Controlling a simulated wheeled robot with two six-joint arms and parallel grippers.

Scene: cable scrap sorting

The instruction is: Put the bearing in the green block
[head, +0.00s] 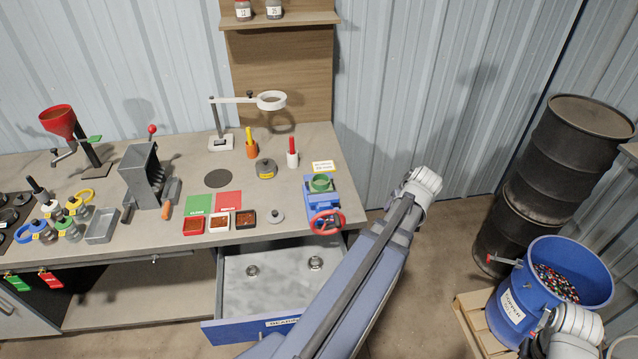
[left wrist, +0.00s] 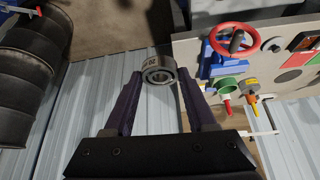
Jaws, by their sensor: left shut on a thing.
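The bearing (left wrist: 158,72), a steel ring with dark marks on its side, is between the two purple fingers of my left gripper (left wrist: 158,80) in the left wrist view. That gripper is shut on it, held in the air apart from the bench. In the head view my left arm crosses the middle; its gripper and the bearing are hidden. The green block (head: 321,183) has a round opening and sits in a blue vise (head: 316,201) with a red handwheel (head: 327,222) at the bench's right end. The block also shows in the left wrist view (left wrist: 228,85). My right gripper is out of view.
Below the bench, an open blue-fronted drawer (head: 227,331) holds two more rings (head: 252,271). A yellow label (head: 323,167) stands behind the vise. Coloured trays, a funnel and a lamp (head: 270,100) occupy the bench. Black drums (head: 582,150) and a blue barrel (head: 507,328) stand right.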

